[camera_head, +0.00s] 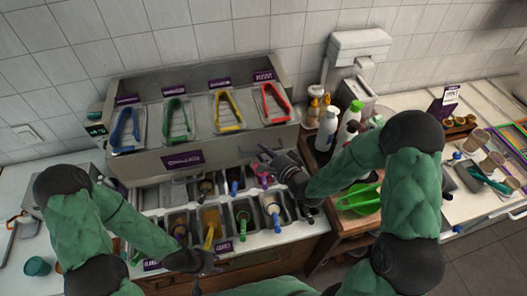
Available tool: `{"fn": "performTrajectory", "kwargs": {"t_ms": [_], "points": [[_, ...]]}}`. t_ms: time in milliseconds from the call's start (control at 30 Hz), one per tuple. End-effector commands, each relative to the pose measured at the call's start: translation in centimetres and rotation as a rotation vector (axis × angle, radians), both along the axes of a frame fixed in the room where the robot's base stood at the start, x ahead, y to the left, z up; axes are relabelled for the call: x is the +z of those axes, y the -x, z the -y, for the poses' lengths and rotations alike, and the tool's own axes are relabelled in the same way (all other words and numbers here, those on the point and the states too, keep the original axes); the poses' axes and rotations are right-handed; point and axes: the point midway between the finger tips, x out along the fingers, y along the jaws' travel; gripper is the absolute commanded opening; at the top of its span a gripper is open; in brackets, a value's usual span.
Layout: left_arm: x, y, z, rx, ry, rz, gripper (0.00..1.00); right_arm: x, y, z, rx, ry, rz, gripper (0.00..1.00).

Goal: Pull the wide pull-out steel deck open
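The wide steel deck (160,205) shows below the labelled front panel (222,150) of the topping station. Two rows of tubs with coloured-handled scoops are exposed in it; I cannot tell how far out it is. My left gripper (209,277) is at the deck's front edge, left of its middle. Its dark fingertips look apart, and I see nothing between them. My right gripper (278,163) is over the back right part of the deck, close to the panel. Its fingers are dark and partly hidden, so their opening is unclear.
Blue (124,130), green (178,120), yellow (229,111) and red (276,103) tongs lie on the upper shelf. A teal cup (37,266) stands on the left counter.

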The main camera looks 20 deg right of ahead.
Motion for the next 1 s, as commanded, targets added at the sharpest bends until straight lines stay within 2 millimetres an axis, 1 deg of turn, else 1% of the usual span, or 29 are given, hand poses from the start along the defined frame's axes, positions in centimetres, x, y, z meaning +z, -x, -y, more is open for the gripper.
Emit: {"fn": "performTrajectory", "kwargs": {"t_ms": [333,467,567,900,1000], "points": [[0.0,0.0,0.0,0.0,0.0,0.0,0.4,0.1,0.0,0.0,0.0,0.0,0.002,0.45],[0.0,0.0,0.0,0.0,0.0,0.0,0.4,0.2,0.4,0.3,-0.002,0.001,0.002,0.45],[0.0,0.0,0.0,0.0,0.0,0.0,0.4,0.4,1.5,0.8,-0.002,0.001,0.001,0.45],[0.0,0.0,0.0,0.0,0.0,0.0,0.4,1.6,7.6,3.4,-0.006,0.001,0.0,0.45],[0.0,0.0,0.0,0.0,0.0,0.0,0.4,1.9,8.9,3.9,-0.005,0.001,0.0,0.45]]}}
